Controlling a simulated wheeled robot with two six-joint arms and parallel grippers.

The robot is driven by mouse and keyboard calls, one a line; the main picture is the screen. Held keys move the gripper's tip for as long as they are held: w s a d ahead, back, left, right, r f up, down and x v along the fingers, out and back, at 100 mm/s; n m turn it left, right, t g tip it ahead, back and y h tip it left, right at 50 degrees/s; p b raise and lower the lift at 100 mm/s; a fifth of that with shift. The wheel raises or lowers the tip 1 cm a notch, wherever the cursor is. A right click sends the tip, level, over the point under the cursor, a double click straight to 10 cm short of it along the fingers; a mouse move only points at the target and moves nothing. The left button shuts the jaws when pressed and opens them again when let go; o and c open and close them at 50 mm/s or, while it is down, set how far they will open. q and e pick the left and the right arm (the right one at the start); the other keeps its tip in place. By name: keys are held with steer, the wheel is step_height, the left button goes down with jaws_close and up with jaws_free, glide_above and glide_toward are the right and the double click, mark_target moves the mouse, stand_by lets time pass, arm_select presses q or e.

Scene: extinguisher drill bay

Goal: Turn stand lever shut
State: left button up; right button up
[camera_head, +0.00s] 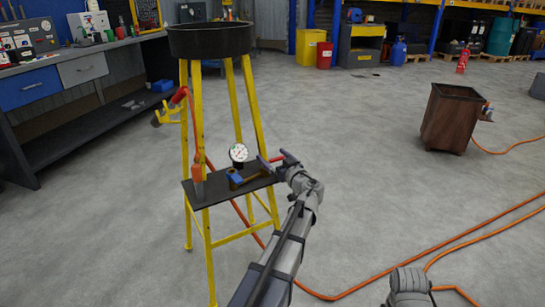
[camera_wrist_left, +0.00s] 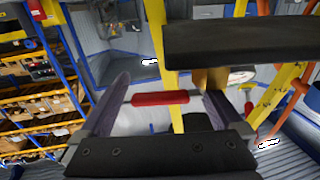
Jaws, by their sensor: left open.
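A yellow-legged stand (camera_head: 198,110) carries a dark round basin (camera_head: 211,40) on top and a dark shelf (camera_head: 210,189) lower down. On the shelf are a white-faced gauge (camera_head: 238,153) and a brass valve with a blue part (camera_head: 235,179). My left gripper (camera_head: 277,159) is at the shelf's right end, with its fingers apart. In the left wrist view, a red grip on a thin grey rod (camera_wrist_left: 160,98) lies crosswise between the open fingers. Contact with either finger is unclear. Which handle is the stand lever is also unclear. The fingers of my right gripper do not show.
A yellow nozzle (camera_head: 170,110) with a red handle hangs at the stand's left. Orange hose (camera_head: 430,247) crosses the floor at right. A brown bin (camera_head: 452,118) stands beyond it. A workbench (camera_head: 60,75) is at left. The middle floor is clear.

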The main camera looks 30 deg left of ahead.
arm_select(q)
steer(key=shift+w+a, duration=0.2)
steer(key=shift+a, duration=0.15)
jaws_close()
stand_by(0.7)
